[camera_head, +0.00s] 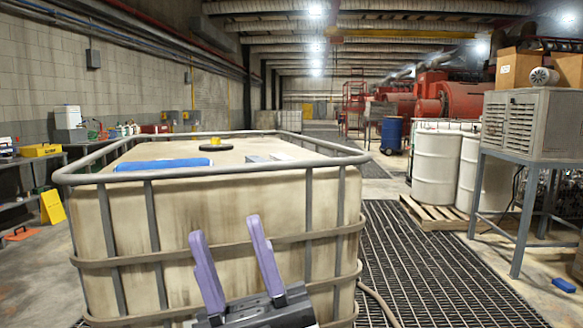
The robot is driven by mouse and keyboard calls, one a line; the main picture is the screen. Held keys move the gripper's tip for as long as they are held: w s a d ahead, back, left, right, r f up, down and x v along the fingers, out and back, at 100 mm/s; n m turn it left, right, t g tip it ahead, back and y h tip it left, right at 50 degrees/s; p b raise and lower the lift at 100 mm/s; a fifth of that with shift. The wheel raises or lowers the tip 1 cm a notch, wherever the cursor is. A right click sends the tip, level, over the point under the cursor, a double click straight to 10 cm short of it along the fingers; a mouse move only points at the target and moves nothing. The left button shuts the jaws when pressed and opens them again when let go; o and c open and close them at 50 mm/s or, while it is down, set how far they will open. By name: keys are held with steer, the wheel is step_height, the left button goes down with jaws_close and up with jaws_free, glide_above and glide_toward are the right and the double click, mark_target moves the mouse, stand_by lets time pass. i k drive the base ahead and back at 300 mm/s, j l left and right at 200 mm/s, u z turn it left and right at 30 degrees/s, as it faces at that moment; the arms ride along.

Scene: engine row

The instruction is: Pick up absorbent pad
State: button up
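A flat blue pad (165,164), which looks like the absorbent pad, lies on top of the stained cream tank (215,215) in the metal cage, toward its near left side. The near top rail of the cage runs just in front of it. My gripper (226,229) is at the bottom centre, in front of the tank's near face and lower in the picture than the pad. Its two purple fingers point up and stand apart with nothing between them. The gripper is open and clear of the pad.
The cage's grey top rail (240,172) rings the tank top. A dark ring with a yellow cap (215,145) and grey flat pieces (268,158) are also on top. White drums (437,168) on a pallet and a metal stand (517,215) are at right. Floor grating (430,270) lies between.

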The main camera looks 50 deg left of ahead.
mark_target(276, 157)
steer(key=i+u, duration=0.35)
steer(key=i, duration=0.15)
steer(key=i+l+u, duration=0.1)
steer(key=i+u, duration=0.3)
steer(key=i, duration=0.15)
